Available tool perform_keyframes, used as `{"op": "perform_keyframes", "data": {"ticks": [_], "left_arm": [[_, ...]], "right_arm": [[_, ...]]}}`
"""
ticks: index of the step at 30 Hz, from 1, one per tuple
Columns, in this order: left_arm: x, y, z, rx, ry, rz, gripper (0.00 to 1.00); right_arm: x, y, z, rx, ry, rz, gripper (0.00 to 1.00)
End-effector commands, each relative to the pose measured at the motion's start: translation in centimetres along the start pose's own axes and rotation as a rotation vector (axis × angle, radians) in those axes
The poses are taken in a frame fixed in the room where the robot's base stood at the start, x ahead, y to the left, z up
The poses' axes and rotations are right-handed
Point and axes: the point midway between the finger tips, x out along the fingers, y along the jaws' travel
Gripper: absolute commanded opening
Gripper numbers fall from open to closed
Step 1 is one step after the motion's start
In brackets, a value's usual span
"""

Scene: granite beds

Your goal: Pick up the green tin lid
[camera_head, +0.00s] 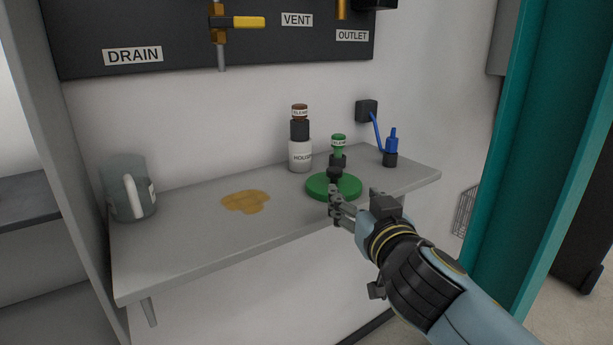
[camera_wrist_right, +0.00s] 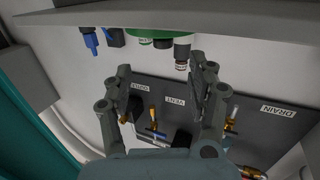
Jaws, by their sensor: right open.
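The green tin lid (camera_head: 350,188) is a flat round disc with a black knob (camera_head: 334,173), lying on the grey shelf near its front edge in the head view. Its green edge (camera_wrist_right: 147,33) also shows at the top of the right wrist view, which sees the scene upside down. My right gripper (camera_head: 356,202) is open and empty, at the shelf's front edge just in front of the lid. One finger overlaps the lid's near rim in the head view; I cannot tell whether they touch. In the wrist view the fingers (camera_wrist_right: 160,68) are spread apart. My left gripper is not in view.
Behind the lid stand a white bottle with a dark neck (camera_head: 300,155) and a green-capped bottle (camera_head: 339,149). A blue-topped bottle (camera_head: 391,150) stands right. A translucent mug (camera_head: 143,200) is far left. A yellow-brown stain (camera_head: 245,202) marks the shelf (camera_head: 190,245). A teal post (camera_head: 500,200) rises right.

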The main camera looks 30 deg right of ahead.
Motion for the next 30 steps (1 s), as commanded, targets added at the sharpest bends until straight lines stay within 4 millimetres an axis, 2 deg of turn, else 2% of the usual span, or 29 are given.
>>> {"op": "perform_keyframes", "data": {"ticks": [4,9,14,22,30], "left_arm": [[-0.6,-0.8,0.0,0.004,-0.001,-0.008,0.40],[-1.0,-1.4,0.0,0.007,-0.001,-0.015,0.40],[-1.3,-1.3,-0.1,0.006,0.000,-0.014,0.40],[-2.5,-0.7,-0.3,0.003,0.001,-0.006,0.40],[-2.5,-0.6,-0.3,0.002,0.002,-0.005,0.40]], "right_arm": [[2.1,-0.2,-0.7,0.002,0.016,-0.007,0.58],[4.8,-0.2,-0.6,0.002,0.014,-0.007,0.58],[6.0,-0.2,-0.6,0.002,0.012,-0.006,0.58],[10.0,-0.3,-0.7,0.003,0.013,-0.006,0.58],[10.8,-0.3,-0.6,0.003,0.012,-0.007,0.58]]}}
